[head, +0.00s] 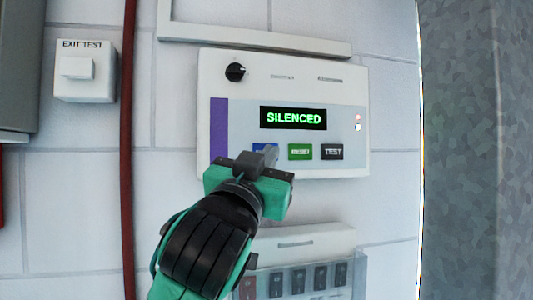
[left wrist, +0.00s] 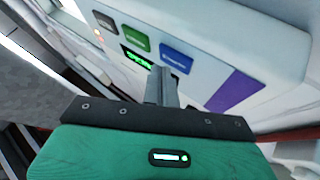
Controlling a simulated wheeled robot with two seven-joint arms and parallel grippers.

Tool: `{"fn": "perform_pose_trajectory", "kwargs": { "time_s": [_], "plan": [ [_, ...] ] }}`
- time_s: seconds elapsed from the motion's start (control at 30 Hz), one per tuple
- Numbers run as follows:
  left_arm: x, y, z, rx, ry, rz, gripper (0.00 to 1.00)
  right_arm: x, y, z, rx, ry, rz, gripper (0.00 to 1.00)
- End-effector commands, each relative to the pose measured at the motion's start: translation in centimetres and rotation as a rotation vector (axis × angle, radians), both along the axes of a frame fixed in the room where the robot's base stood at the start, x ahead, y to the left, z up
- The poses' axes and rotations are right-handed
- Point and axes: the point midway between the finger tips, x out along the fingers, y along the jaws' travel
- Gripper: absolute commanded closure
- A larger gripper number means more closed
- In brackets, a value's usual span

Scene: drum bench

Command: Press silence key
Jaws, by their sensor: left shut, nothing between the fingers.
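The white alarm panel (head: 230,100) is on the tiled wall, with a purple stripe at its left. Its display (head: 293,118) reads "SILENCED" in green letters. A blue key (head: 262,148) is the leftmost of the row and is partly hidden by my gripper; it shows whole in the left wrist view (left wrist: 175,57). My left gripper (head: 267,157) is shut and empty, with its fingertips in front of the panel's lower edge, close to the blue key. I cannot tell whether they touch it. My right gripper is in neither view.
A green key (head: 300,152) and a dark TEST key (head: 332,152) sit to the right of the blue one. A black knob (head: 236,72) is at the panel's upper left. An EXIT TEST box (head: 85,72) and a red pipe (head: 127,150) are left. A clear-fronted holder (head: 300,275) is below.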

Motion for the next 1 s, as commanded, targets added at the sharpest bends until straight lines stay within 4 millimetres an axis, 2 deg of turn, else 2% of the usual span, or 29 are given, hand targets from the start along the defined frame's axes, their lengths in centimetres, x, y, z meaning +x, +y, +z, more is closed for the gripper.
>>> {"fn": "perform_pose_trajectory", "kwargs": {
  "time_s": [0.27, 0.8, 1.0],
  "plan": [
    [-0.1, 0.0, 0.0, 0.0, -0.001, 0.0, 1.0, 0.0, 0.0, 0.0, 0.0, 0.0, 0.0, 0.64],
    [-5.0, -1.7, 0.0, 0.001, -0.002, -0.002, 1.0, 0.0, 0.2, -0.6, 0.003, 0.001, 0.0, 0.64],
    [-5.8, -1.9, 0.0, 0.0, 0.0, 0.0, 1.0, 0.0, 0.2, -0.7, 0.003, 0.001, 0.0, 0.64]
  ]
}}
